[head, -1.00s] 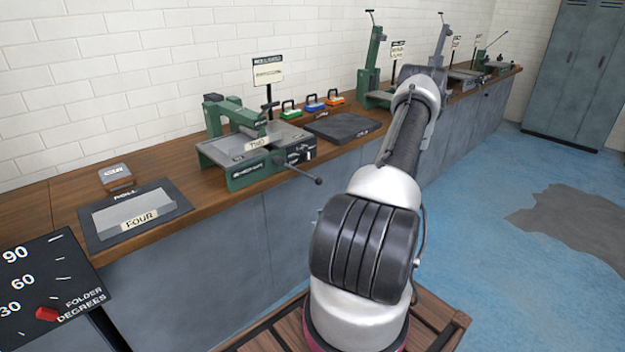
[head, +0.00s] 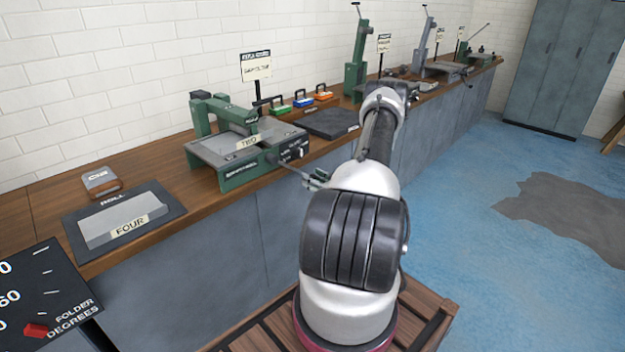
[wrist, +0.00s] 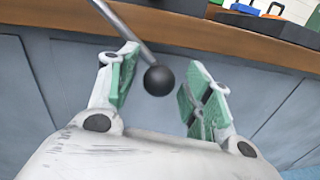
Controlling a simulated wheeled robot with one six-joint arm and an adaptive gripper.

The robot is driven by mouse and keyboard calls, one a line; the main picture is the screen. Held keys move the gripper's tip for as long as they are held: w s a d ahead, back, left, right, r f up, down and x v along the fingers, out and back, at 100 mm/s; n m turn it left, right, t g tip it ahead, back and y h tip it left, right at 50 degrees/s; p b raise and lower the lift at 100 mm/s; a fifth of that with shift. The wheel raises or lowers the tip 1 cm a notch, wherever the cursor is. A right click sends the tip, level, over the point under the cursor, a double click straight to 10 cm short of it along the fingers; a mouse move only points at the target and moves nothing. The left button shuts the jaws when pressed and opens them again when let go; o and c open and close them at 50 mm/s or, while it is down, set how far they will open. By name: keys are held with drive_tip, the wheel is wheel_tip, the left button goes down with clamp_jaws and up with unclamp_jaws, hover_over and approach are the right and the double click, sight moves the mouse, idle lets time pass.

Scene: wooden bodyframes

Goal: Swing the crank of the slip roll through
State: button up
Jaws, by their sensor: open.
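The green bench machine (head: 225,175) with a "TWO" label carries the crank, a thin grey rod (head: 292,169) reaching out from its front right past the bench edge. In the wrist view the crank rod (wrist: 124,22) comes down from the top and ends in a black ball knob (wrist: 159,80). My gripper (wrist: 160,88) is open, with its green-padded fingers on either side of the knob. Gaps show on both sides, so neither finger visibly touches it. In the head view my gripper (head: 317,179) is small at the crank's outer end and partly hidden by my arm.
A mat marked "ROLL" (head: 160,222) holds a plate labelled "FOUR" (head: 95,233). A "FOLDER DEGREES" dial (head: 60,285) stands at the lower left. Other machines (head: 357,60) and a dark slab (head: 325,124) line the wooden bench. The blue floor (head: 460,210) at the right is open.

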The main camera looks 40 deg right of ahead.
drive_tip(key=shift+w, duration=0.3)
drive_tip(key=shift+c, duration=0.3)
clamp_jaws()
drive_tip(key=shift+a, duration=0.1)
